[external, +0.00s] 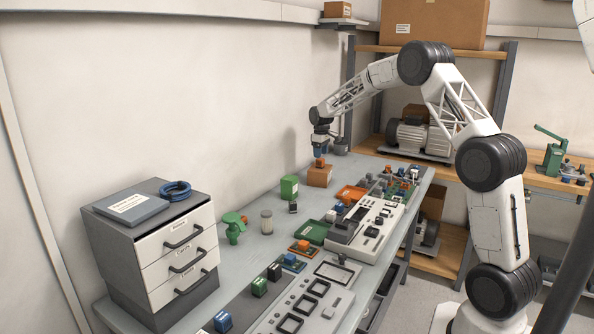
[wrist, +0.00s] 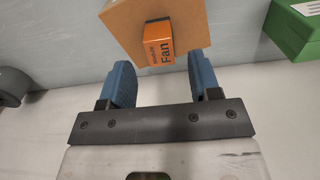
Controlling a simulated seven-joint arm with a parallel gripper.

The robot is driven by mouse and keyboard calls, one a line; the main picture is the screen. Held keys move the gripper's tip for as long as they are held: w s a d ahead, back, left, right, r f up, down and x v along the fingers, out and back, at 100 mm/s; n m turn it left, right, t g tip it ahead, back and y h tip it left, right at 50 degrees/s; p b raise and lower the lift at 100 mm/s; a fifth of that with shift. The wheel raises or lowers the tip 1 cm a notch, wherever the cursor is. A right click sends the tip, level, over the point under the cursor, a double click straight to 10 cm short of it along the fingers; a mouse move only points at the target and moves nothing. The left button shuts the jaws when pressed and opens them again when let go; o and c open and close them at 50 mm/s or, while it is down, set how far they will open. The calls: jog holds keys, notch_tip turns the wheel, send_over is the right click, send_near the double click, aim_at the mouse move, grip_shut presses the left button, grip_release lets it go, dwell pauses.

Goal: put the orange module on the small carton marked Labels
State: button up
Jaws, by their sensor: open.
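The orange module (external: 320,163) rests on top of a small brown carton (external: 320,177) at the far end of the bench. In the wrist view the module (wrist: 159,44) has dark lettering that includes "Fan" and sits on the carton's (wrist: 193,20) top face. No Labels marking is readable on this carton in either view. My gripper (external: 321,153) is just above the module, pointing down. In the wrist view its blue fingers (wrist: 163,75) are open and empty, spread wider than the module, with the module just beyond the tips.
A green box (external: 289,187) stands close by on the bench. A glass jar (external: 266,221) and a green device (external: 235,226) are nearer the drawer unit (external: 165,250). Panels and several small modules fill the bench's right side. Another small labelled carton (external: 338,9) sits on a wall shelf.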

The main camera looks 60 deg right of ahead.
notch_tip(320, 180, up, 7)
jog(key=shift+f, duration=0.2)
jog(key=shift+a, duration=0.1)
dwell(0.8)
jog(key=s+a+r, duration=0.4)
jog(key=s+a, duration=0.2)
jog(key=a, duration=0.4)
jog(key=s+a+r+t, duration=0.1)
jog(key=s+a+r, duration=0.3)
jog(key=s+a, duration=0.45)
jog(key=s+a+r, duration=0.5)
jog(key=a, duration=0.6)
jog(key=s+a+f, duration=0.2)
jog(key=s+a, duration=0.4)
jog(key=s, duration=0.4)
jog(key=s+a+f+t, duration=0.1)
jog(key=s+a+f, duration=0.1)
jog(key=s+a, duration=0.4)
jog(key=s+a+f, duration=0.3)
jog(key=s+a, duration=0.3)
jog(key=s, duration=1)
jog(key=shift+s+t, duration=0.15)
jog(key=shift+t, duration=0.15)
